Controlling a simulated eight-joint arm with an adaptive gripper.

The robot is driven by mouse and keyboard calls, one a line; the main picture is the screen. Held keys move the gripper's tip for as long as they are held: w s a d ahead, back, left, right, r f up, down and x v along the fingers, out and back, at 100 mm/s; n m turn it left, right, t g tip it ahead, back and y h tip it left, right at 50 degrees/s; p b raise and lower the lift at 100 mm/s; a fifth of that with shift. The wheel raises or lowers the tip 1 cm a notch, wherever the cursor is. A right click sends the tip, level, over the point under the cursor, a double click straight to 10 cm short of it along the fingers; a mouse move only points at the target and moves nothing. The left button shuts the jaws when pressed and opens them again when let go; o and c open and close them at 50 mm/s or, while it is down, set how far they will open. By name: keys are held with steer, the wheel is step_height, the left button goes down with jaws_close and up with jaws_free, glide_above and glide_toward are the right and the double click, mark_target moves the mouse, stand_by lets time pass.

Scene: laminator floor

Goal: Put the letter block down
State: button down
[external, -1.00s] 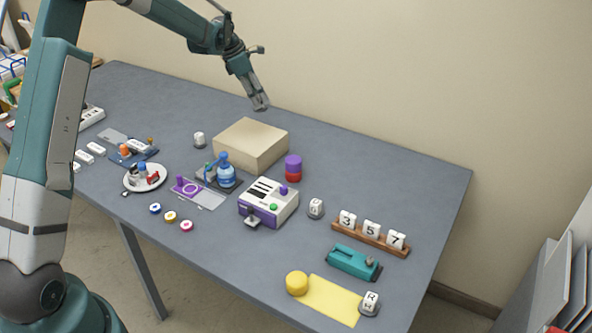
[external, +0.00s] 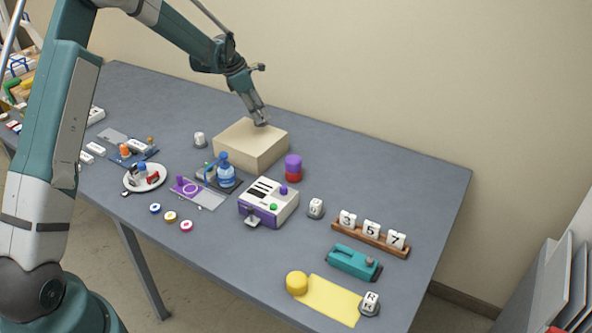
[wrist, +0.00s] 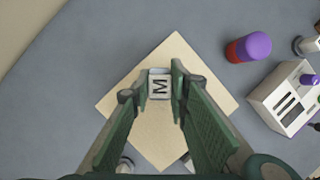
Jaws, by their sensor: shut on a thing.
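The letter block (wrist: 160,85) is white and shows a dark M in the wrist view. My gripper (wrist: 157,88) is shut on it, with one finger on each side. In the external view my gripper (external: 261,122) is low over the back part of the tan box (external: 245,155), pointing down. The block is hardly visible there, behind the fingertips. In the wrist view the tan box (wrist: 160,140) lies beneath the block. I cannot tell whether the block touches the box top.
A purple and red cylinder (external: 293,168) and a white and purple machine (external: 268,203) stand to the right of the box. Another white block (external: 200,139) stands to its left. A wooden rack (external: 375,242) holds number blocks. The table behind the box is clear.

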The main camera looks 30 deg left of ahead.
steer(key=shift+f, duration=1.65)
steer(key=shift+f, duration=0.2)
steer(key=c, duration=2.2)
jaws_free()
steer(key=shift+r, duration=0.15)
steer(key=shift+r, duration=0.15)
steer(key=v, duration=1.2)
steer(key=shift+d, duration=0.1)
